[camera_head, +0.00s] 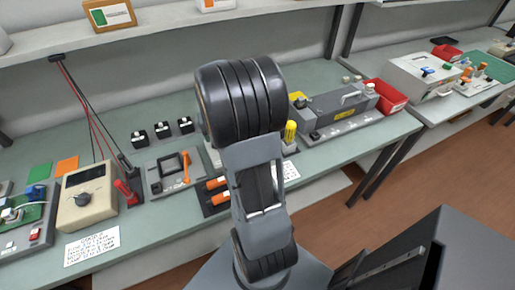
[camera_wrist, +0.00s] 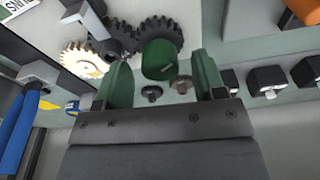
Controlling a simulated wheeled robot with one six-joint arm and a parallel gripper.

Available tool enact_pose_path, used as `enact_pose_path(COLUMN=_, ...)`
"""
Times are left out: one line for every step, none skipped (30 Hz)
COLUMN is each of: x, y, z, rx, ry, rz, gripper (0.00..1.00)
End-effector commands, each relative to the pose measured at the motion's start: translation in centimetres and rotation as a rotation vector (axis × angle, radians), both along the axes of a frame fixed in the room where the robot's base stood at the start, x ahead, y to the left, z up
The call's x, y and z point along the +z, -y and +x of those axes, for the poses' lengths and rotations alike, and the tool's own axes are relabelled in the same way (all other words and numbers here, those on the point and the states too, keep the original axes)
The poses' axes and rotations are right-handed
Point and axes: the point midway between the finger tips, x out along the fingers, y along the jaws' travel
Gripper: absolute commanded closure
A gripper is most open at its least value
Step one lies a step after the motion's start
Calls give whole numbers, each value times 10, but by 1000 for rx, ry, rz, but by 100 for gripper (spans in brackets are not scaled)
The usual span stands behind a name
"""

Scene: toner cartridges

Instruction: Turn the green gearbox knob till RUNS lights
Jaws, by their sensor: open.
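The green knob (camera_wrist: 158,59) shows in the wrist view, among dark gears (camera_wrist: 162,28) and a cream gear (camera_wrist: 84,59). My gripper (camera_wrist: 160,72) is open, with one green finger on each side of the knob. I cannot tell whether either finger touches it. Two small round parts, one dark (camera_wrist: 151,92) and one brownish (camera_wrist: 182,85), sit just below the knob; neither looks lit. A white label (camera_wrist: 18,8) at the top left is cut off and only partly readable. In the head view my arm hides the gearbox and my gripper.
Black blocks (camera_wrist: 301,74) stand right of my gripper in the wrist view, and a blue-handled tool (camera_wrist: 20,122) is at the left. In the head view, the bench holds a beige meter box (camera_head: 87,197), an orange-handled fixture (camera_head: 170,172) and a grey machine (camera_head: 335,107).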

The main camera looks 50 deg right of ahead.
Motion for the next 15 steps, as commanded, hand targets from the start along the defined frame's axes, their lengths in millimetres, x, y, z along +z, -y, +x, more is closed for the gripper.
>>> enact_pose_path(x=0, y=0, z=0, rx=17, ry=0, rz=0, gripper=36)
enact_pose_path(x=0, y=0, z=0, rx=29, ry=0, rz=0, gripper=36)
enact_pose_path(x=0, y=0, z=0, rx=56, ry=0, rz=0, gripper=36)
enact_pose_path(x=0, y=0, z=0, rx=81, ry=0, rz=1, gripper=36)
enact_pose_path(x=0, y=0, z=0, rx=112, ry=1, rz=1, gripper=36)
enact_pose_path(x=0, y=1, z=0, rx=163, ry=0, rz=1, gripper=36)
enact_pose_path(x=0, y=1, z=0, rx=203, ry=0, rz=1, gripper=36)
enact_pose_path(x=-1, y=1, z=0, rx=245, ry=1, rz=1, gripper=36)
enact_pose_path(x=-1, y=1, z=0, rx=299, ry=0, rz=0, gripper=36)
enact_pose_path(x=-1, y=1, z=0, rx=341, ry=1, rz=0, gripper=36)
enact_pose_path(x=-1, y=1, z=0, rx=378, ry=1, rz=0, gripper=36)
enact_pose_path(x=-1, y=1, z=0, rx=427, ry=2, rz=0, gripper=36)
enact_pose_path(x=-1, y=1, z=0, rx=461, ry=0, rz=0, gripper=36)
enact_pose_path(x=-1, y=1, z=0, rx=493, ry=0, rz=0, gripper=36)
enact_pose_path(x=-1, y=1, z=0, rx=526, ry=1, rz=1, gripper=36)
